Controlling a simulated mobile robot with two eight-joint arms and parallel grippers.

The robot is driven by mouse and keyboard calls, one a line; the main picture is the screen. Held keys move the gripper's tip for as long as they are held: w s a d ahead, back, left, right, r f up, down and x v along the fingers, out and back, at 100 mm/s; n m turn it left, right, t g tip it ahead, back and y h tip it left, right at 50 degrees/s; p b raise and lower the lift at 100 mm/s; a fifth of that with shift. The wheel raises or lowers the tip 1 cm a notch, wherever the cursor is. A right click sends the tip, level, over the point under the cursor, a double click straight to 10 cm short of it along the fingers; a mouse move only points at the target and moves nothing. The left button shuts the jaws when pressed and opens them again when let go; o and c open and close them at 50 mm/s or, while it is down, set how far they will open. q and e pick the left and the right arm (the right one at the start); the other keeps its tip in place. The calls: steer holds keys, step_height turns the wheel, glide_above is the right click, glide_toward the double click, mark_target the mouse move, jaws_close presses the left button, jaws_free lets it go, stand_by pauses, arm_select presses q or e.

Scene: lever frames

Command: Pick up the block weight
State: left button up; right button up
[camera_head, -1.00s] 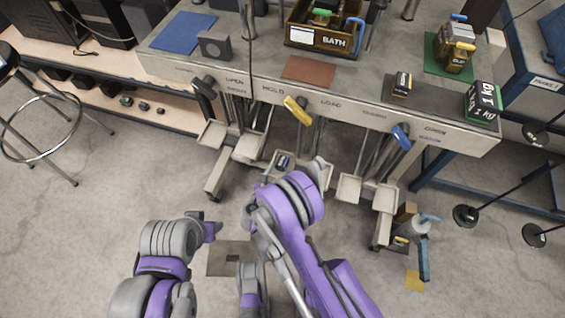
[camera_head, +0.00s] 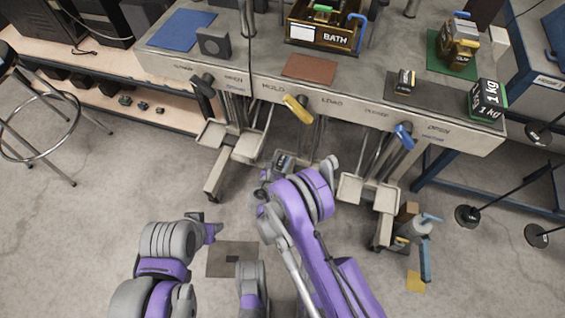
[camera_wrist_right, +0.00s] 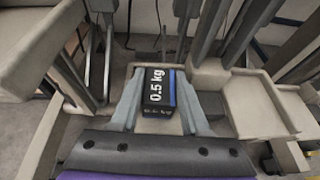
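The block weight (camera_wrist_right: 158,92) is a dark block marked "0.5 kg" with a blue side. In the right wrist view it lies between the two fingers of my right gripper (camera_wrist_right: 160,85), one finger close on each side. I cannot tell whether the fingers touch it. In the head view the block (camera_head: 284,162) shows small in a pale tray below the bench front, just beyond my right wrist. My right arm partly hides the gripper there.
The bench (camera_head: 430,125) stands above, with levers including a yellow one (camera_head: 298,108) and a blue one (camera_head: 404,136). A "1 kg" block (camera_head: 487,100) sits on its right end. Pale trays and posts flank the tray; open floor lies in front.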

jaws_close()
stand_by(1.0)
